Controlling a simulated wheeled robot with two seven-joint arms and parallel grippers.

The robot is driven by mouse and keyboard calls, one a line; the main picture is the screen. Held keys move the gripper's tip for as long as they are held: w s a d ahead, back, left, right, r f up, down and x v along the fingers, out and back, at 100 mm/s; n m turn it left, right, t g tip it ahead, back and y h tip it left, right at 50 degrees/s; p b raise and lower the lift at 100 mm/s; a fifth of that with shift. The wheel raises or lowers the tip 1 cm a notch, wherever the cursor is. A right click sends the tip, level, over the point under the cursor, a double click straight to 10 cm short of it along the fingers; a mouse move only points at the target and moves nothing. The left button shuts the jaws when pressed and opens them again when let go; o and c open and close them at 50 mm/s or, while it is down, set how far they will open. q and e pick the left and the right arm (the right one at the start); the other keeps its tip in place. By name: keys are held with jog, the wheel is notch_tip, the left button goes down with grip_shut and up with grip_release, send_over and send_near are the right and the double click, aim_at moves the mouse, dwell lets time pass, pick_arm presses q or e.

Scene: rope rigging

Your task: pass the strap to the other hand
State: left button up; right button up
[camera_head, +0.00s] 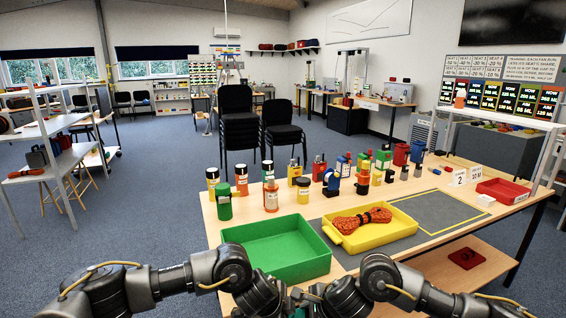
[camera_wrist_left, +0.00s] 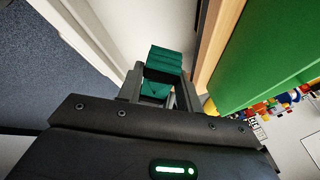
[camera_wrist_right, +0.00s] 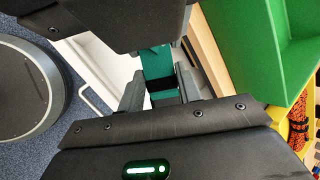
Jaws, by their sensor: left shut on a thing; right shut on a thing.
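The strap is a folded dark green bundle; it shows in the left wrist view (camera_wrist_left: 165,58) and in the right wrist view (camera_wrist_right: 155,62). My left gripper (camera_wrist_left: 160,88) is shut on the strap, with green between and beyond its fingers. My right gripper (camera_wrist_right: 160,90) is also shut on the strap. Both hands are close together, low at the front of the table in the head view, where my arms mostly hide the strap. Part of my other arm shows at the upper left of the right wrist view.
A green tray (camera_head: 322,262) and a yellow tray (camera_head: 408,232) with an orange rope (camera_head: 362,220) stand on the table (camera_head: 350,262). Several bottles and cans stand behind them. A grey mat (camera_head: 438,211) and a red tray (camera_head: 528,192) are at the right.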

pick_arm(q)
jog(key=shift+c, duration=0.5)
pick_arm(e)
jog(key=o, duration=1.2)
jog(key=shift+c, duration=0.2)
pick_arm(q)
jog(key=shift+r, duration=0.1)
jog(key=shift+r+p, duration=0.4)
jog(key=shift+p, duration=0.1)
pick_arm(e)
jog(key=shift+s+d+r, duration=0.15)
jog(key=shift+d+r, duration=0.05)
jog(key=shift+r, duration=0.3)
pick_arm(q)
jog(key=shift+r+p, duration=2.7)
pick_arm(e)
jog(key=v, duration=0.8)
jog(key=shift+s, duration=0.1)
